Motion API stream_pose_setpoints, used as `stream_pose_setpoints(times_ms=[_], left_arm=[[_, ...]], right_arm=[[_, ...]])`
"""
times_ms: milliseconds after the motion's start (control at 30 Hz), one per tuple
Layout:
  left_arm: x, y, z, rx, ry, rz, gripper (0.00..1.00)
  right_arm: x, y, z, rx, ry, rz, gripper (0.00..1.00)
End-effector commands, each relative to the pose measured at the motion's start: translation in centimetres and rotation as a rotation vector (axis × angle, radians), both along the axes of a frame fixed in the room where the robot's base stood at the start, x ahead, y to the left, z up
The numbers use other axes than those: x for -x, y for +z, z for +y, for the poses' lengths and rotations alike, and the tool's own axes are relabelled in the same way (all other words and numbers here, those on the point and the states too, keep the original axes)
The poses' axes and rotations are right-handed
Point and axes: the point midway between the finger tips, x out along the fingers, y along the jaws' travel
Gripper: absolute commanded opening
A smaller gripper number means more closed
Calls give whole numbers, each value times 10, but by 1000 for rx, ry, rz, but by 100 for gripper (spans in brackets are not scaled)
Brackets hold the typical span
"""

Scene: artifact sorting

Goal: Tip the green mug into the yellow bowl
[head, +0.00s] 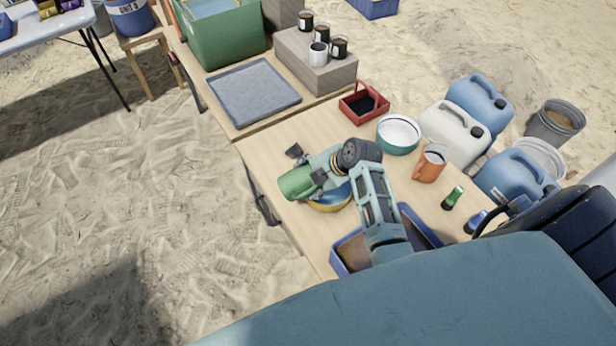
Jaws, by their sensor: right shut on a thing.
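The green mug (296,183) is in my right gripper (312,176), above the table near its front edge. The mug looks tilted onto its side; I cannot see its mouth or what is in it. The yellow bowl (330,208), with a blue inside, stands on the table just below and to the right of the mug. My right gripper and arm hide much of the bowl. I cannot tell whether the mug touches the bowl's rim. My left gripper is not in view.
A blue tray (432,232) lies under my right arm. A teal-and-white bowl (398,134), an orange mug (431,164), a red tray (364,102) and a green bottle (452,198) stand farther right and back.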

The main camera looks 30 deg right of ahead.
Motion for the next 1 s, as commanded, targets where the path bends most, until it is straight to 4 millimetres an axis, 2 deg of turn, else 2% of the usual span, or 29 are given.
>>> stream_pose_setpoints(times_ms=[167,500,700,1000], left_arm=[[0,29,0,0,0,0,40],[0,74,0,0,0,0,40],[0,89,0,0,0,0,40],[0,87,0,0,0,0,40]], right_arm=[[0,16,1,122,6,22,35],[-1,29,1,464,6,85,35],[-1,36,2,671,4,121,35],[-2,46,2,1021,3,187,35]])
